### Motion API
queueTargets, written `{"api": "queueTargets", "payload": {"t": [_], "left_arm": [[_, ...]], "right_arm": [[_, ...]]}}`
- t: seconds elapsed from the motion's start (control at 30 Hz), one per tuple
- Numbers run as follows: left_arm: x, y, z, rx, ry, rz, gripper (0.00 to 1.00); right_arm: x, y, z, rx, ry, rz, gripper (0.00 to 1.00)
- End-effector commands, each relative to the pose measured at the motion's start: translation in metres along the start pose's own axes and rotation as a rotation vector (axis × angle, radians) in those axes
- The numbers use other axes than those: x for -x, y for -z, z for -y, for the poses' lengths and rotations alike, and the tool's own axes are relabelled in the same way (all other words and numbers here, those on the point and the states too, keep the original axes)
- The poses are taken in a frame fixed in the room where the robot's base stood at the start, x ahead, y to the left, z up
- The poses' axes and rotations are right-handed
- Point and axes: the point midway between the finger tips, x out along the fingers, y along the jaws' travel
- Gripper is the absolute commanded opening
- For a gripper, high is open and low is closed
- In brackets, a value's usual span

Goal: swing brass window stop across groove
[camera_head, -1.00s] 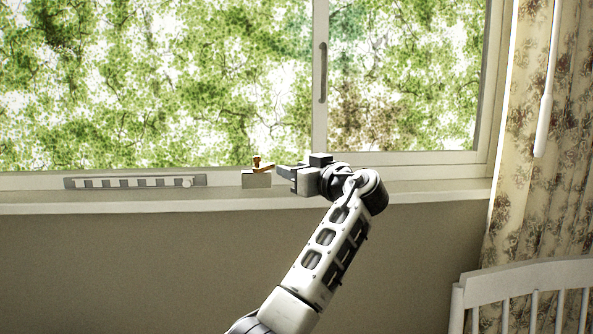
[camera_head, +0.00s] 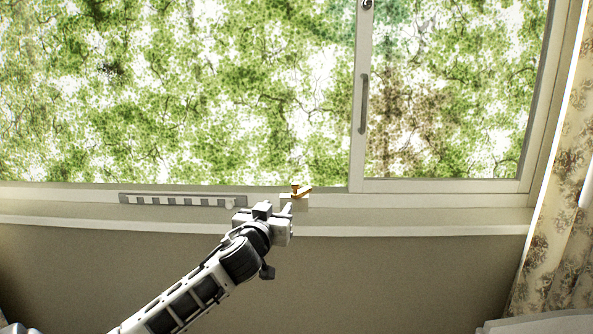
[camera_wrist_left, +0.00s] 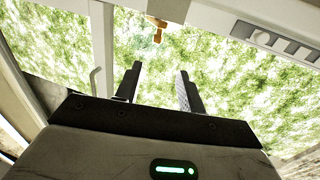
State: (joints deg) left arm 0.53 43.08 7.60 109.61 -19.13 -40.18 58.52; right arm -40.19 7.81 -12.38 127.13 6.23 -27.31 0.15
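The brass window stop (camera_head: 302,191) has a round knob and a short arm lying out to the right. It is mounted on a small white block (camera_head: 300,201) on the window sill. My left gripper (camera_head: 289,210) is just in front of the block and a little left of it, below the stop. In the left wrist view its two dark fingers (camera_wrist_left: 160,82) are spread apart with nothing between them. The stop (camera_wrist_left: 156,22) shows there beyond the fingertips, apart from them. The groove is not clear to see. My right gripper is out of view.
A curtain (camera_head: 560,200) hangs at the far right. The sill right of the block is clear.

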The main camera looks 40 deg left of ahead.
Motion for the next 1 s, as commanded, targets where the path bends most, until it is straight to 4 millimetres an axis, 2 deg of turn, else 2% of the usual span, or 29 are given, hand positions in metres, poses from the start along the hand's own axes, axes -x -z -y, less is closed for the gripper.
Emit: {"api": "queueTargets", "payload": {"t": [0.17, 0.7, 1.0], "left_arm": [[-0.006, 0.002, -0.003, 0.001, -0.024, 0.001, 0.39], [-0.108, 0.002, -0.003, 0.002, -0.016, 0.001, 0.39], [-0.147, 0.0, -0.005, 0.003, -0.018, 0.003, 0.39]], "right_arm": [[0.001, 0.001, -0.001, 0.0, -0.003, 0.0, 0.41], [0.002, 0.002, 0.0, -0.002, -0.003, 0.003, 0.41], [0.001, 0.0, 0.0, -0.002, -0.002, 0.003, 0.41]]}}
